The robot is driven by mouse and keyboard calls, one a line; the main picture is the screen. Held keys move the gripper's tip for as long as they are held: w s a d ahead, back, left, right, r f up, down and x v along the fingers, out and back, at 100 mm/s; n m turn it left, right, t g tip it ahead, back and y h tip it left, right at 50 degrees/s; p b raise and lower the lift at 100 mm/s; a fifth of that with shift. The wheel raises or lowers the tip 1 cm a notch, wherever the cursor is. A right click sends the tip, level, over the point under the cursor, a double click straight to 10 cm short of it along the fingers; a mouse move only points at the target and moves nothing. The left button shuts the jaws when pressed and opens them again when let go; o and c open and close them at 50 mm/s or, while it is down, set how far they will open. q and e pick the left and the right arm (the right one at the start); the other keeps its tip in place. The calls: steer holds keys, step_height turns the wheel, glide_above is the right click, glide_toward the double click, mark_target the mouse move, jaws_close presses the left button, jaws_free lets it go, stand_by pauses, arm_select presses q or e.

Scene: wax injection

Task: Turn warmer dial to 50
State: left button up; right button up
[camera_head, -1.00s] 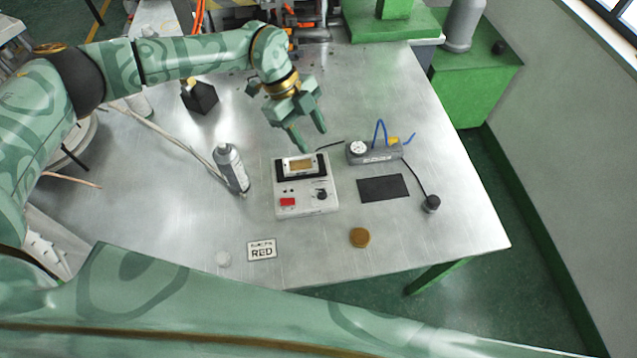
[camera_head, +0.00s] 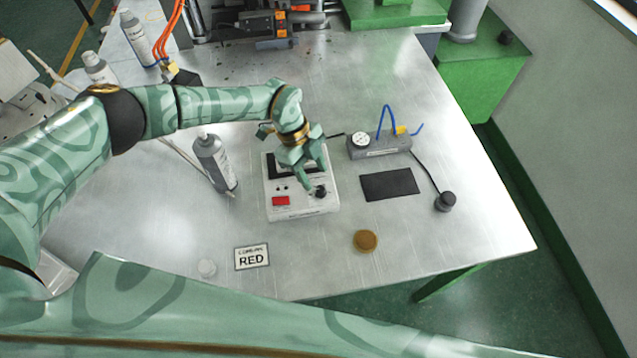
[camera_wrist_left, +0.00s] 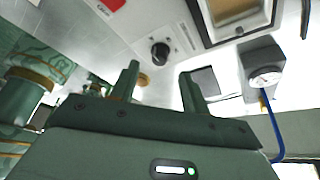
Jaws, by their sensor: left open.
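In the left wrist view the dial (camera_wrist_left: 160,52) shows just beyond the gap between the open, empty fingers (camera_wrist_left: 158,71). It looks apart from both. The dial's setting is too small to read. My right gripper is out of view.
A grey bottle (camera_head: 214,163) stands close left of the warmer. A grey gauge block (camera_head: 378,146) with a blue tube and a black mat (camera_head: 390,185) lie to the right. A RED sign (camera_head: 251,257) and a brown disc (camera_head: 366,241) lie in front, with bare table between.

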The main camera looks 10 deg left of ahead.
mark_target(320, 188)
arm_select(q)
steer(key=x, duration=0.4)
steer(key=shift+s+b, duration=0.1)
steer(key=shift+b, duration=0.2)
steer(key=shift+d+f, duration=0.15)
steer(key=shift+f, duration=0.05)
steer(key=c, duration=1)
